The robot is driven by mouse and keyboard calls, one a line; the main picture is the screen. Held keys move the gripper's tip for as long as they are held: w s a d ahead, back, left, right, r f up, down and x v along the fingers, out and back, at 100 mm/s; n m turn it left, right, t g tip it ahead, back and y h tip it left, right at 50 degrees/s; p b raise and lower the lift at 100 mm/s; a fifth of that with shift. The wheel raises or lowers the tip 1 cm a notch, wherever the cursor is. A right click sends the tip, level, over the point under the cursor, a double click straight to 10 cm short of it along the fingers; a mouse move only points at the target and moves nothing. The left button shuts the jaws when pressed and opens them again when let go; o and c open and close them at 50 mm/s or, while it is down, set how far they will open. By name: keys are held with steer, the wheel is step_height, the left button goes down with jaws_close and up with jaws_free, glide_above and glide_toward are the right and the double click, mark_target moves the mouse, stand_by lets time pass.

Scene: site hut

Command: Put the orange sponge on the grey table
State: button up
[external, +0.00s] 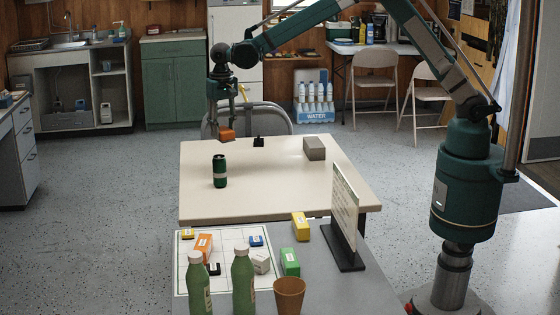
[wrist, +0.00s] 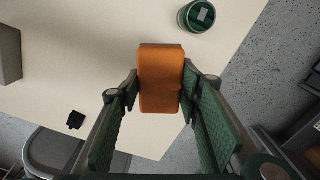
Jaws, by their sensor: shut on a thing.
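The orange sponge (external: 227,135) is a small block held above the far left edge of the cream table. My gripper (external: 228,127) is shut on it and points down. In the wrist view the sponge (wrist: 160,80) sits between the two green fingers, over the cream surface near its edge. The grey table (external: 345,292) stands in the foreground, in front of the cream table. It shows only in the external view and carries several things on its left and middle. Its front part is cut off by the frame.
The cream table (external: 275,195) bears a dark green can (external: 220,171), a small black block (external: 259,142) and a grey box (external: 314,149). On the grey table, a sign (external: 345,210), green bottles (external: 243,285), a brown cup (external: 289,294) and blocks crowd a grid mat (external: 226,239). Its right front is clear.

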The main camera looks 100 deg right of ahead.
steer(key=s+a+n, duration=0.3)
steer(key=a+n, duration=0.4)
steer(key=a, duration=4.2)
steer(key=n+p, duration=0.1)
steer(key=n, duration=0.7)
glide_above(366, 299)
steer(key=shift+s+d+f, duration=0.1)
steer(key=shift+s+f, duration=0.05)
steer(key=shift+f, duration=2.35)
steer(key=shift+f, duration=0.1)
steer(key=shift+f+b, duration=0.35)
steer(key=shift+f, duration=2.7)
